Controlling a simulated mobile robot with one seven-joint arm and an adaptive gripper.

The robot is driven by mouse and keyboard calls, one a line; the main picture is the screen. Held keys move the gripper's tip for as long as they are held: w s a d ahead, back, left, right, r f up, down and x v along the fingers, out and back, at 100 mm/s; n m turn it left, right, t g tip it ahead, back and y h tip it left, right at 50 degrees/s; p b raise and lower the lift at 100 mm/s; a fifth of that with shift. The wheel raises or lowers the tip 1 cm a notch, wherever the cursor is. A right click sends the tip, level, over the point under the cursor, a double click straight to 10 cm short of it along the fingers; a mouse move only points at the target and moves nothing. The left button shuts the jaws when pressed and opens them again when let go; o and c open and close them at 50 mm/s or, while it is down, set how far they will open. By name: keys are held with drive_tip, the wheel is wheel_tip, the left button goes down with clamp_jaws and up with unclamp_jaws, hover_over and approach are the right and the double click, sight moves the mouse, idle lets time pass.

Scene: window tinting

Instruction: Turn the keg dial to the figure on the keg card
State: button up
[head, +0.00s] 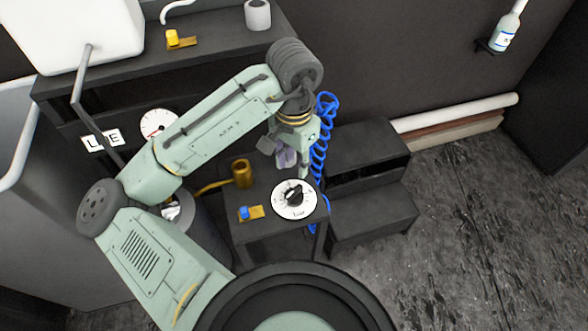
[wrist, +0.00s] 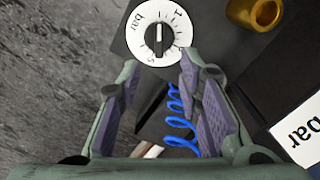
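The dial (head: 294,197), a white round face with a black knob, sits on the small dark stand. It shows in the wrist view (wrist: 136,46), with "bar", "1" and "5" legible; the knob lies nearly upright there. My gripper (head: 290,160) is above and behind the dial in the head view. In the wrist view my gripper (wrist: 160,66) is open and empty, its fingers apart below the dial and not around the knob. A white card (wrist: 305,128) reads "bar" at the right edge; its figure is out of view.
A brass cup (head: 242,173) and a blue-topped brass piece (head: 250,212) stand near the dial. A blue coiled hose (head: 320,140) hangs close to my gripper. A white card (head: 102,140), partly hidden, and a gauge (head: 158,123) are at left. Dark steps (head: 370,200) stand right.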

sight(294, 191)
wheel_tip(294, 191, down, 10)
drive_tip(key=shift+s+f+p, duration=0.1)
drive_tip(key=shift+f+p, duration=0.1)
drive_tip(key=shift+p, duration=0.15)
drive_tip(key=shift+c, duration=0.3)
clamp_jaws()
idle(0.3)
